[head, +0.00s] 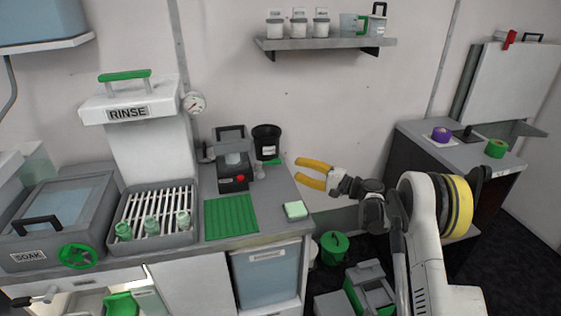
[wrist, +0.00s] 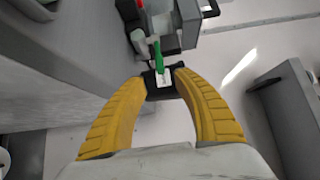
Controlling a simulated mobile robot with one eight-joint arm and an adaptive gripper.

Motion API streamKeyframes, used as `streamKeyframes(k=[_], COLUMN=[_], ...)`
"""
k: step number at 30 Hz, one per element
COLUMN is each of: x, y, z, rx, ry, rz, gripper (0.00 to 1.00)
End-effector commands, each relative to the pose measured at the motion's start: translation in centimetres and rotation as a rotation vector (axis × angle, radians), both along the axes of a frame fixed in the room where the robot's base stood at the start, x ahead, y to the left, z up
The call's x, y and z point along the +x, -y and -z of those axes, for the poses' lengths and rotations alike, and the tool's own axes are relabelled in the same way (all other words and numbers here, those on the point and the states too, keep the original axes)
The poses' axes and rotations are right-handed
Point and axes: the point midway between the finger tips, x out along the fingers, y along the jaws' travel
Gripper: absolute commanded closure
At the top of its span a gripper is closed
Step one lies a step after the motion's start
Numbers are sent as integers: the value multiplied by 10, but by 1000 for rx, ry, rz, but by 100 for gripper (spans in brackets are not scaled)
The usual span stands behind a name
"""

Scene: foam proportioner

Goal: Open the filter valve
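No part in view is readably labelled as the filter valve. A small green lever (head: 272,162) shows on the counter beside the grey device with a red button (head: 234,172). A green lever (wrist: 158,56) also shows in the wrist view, just beyond my fingertips, beside a pale fitting (wrist: 144,41). My gripper (head: 298,171) has yellow fingers and hangs above the counter's right end, to the right of the small lever. In the wrist view my gripper (wrist: 162,77) is open, with a gap between its fingertips and nothing visibly held. I cannot tell any contact with the lever.
A black bin (head: 267,139) stands behind the green lever. A green mat (head: 231,217) and a sponge-like block (head: 296,210) lie in front. A green handwheel (head: 78,256) is on the SOAK tank at left. A wall shelf (head: 325,43) hangs above. The wall space right of the bin is clear.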

Motion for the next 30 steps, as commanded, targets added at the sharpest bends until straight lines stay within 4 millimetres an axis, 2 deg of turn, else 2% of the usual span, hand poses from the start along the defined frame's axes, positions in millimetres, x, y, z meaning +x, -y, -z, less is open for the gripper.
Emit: streamKeyframes(k=[6,12,18,26,30], x=[20,37,45,46,46], y=[-40,-69,-82,-83,-83], z=[3,3,1,0,0], rx=[-1,-2,-2,-2,-2], ry=[0,0,0,0,0], rz=[-3,-1,0,0,1], gripper=[64,64,64,64,100])
